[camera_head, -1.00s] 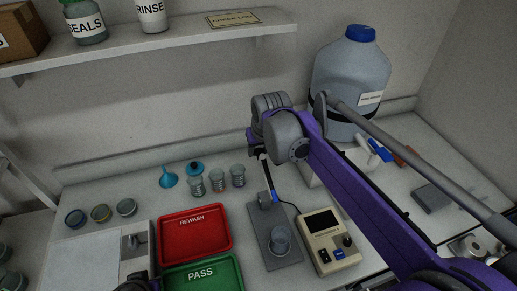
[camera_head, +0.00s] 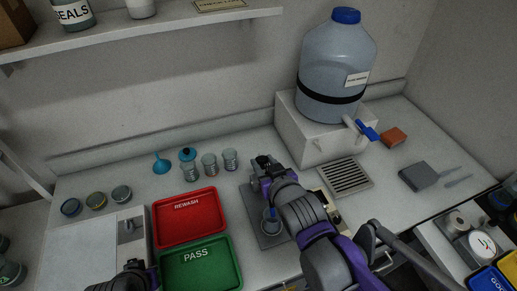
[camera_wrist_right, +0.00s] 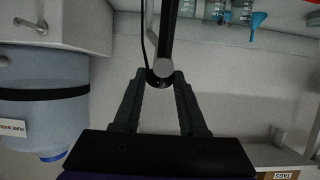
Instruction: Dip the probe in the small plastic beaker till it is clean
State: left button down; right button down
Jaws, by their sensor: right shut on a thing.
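The small clear plastic beaker (camera_head: 270,226) stands on a grey stand plate (camera_head: 252,207) in the head view, partly hidden by my right arm. The probe's blue part (camera_head: 272,212) shows at the beaker's mouth; I cannot tell how deep its tip sits or whether it is clean. My right gripper (camera_head: 262,162) is above the back of the plate. In the right wrist view its fingers (camera_wrist_right: 161,80) are shut on the dark probe (camera_wrist_right: 167,35), by a round grey part. Part of my left arm's end (camera_head: 135,276) shows at the bottom edge; its jaws are not clear.
A red REWASH tray (camera_head: 158,217) and a green PASS tray (camera_head: 162,258) lie left of the plate. Several glass vessels stand behind. The meter (camera_head: 331,208) is mostly hidden by my arm. A large water jug (camera_head: 335,75) stands on a white block (camera_head: 300,140).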

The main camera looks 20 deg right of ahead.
pick_arm(q)
jog(key=shift+w+r+p, duration=0.2)
jog(key=shift+r+p, duration=0.15)
jog(key=shift+r, duration=0.2)
pick_arm(e)
jog(key=shift+t, duration=0.3)
jog(key=s+f, duration=0.1)
jog(key=s, duration=0.1)
jog(key=s+f, duration=0.2)
jog(key=s, duration=0.1)
jog(key=shift+s+d+f, duration=0.1)
jog(key=shift+s, duration=0.25)
jog(key=shift+s+f, duration=0.55)
jog(key=shift+f, duration=0.05)
pick_arm(q)
jog(key=shift+w, duration=0.1)
pick_arm(e)
jog(key=shift+f, duration=0.1)
jog(key=c, duration=0.5)
grip_release()
jog(key=shift+o, duration=0.2)
pick_arm(q)
jog(key=shift+r, duration=0.1)
pick_arm(e)
jog(key=shift+w+r, duration=0.1)
jog(key=shift+r, duration=0.1)
